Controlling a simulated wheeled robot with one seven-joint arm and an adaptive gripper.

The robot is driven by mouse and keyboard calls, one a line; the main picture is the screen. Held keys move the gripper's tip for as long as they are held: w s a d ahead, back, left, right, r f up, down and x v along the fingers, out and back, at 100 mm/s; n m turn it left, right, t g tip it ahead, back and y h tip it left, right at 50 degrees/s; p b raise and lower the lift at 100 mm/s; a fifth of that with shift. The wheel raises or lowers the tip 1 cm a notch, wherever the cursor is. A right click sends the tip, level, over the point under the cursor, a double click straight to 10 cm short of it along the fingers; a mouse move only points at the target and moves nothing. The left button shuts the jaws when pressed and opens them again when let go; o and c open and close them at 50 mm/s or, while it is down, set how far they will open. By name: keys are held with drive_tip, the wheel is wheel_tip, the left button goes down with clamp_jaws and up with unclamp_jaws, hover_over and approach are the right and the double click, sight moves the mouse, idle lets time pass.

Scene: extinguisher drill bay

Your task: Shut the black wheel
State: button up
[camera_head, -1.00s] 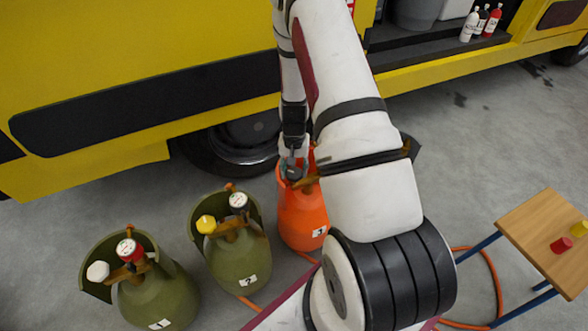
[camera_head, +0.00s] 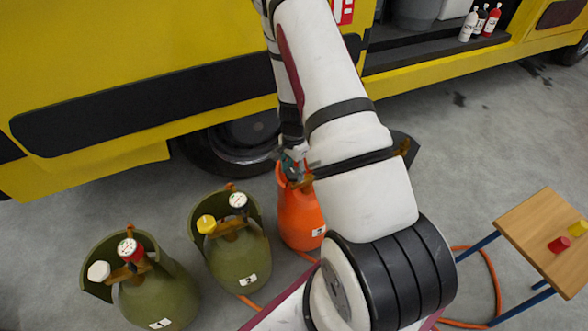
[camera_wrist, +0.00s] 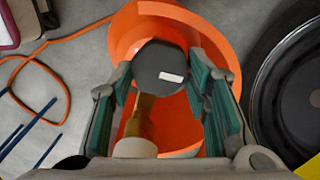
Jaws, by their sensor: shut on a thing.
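A black wheel (camera_wrist: 160,65) with flat sides and a small white mark tops the brass valve (camera_wrist: 142,112) of the orange cylinder (camera_head: 300,215). My gripper (camera_wrist: 163,82) is shut on this wheel, with green finger pads on both sides. In the head view my gripper (camera_head: 291,163) is at the top of the orange cylinder and hides most of its valve. A cream knob (camera_wrist: 135,147) shows below the black wheel in the wrist view. The orange collar (camera_wrist: 213,30) surrounds the valve.
Two olive cylinders stand to the left, one (camera_head: 243,262) with yellow and dark-rimmed knobs, one (camera_head: 165,292) with white and red knobs. A truck tyre (camera_head: 228,150) is close behind. A small wooden table (camera_head: 540,225) and an orange hose (camera_head: 495,285) are right.

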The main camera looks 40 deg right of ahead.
sight(294, 172)
idle(0.4)
drive_tip(key=o, duration=1.2)
drive_tip(key=shift+c, duration=0.2)
wheel_tip(294, 172, up, 12)
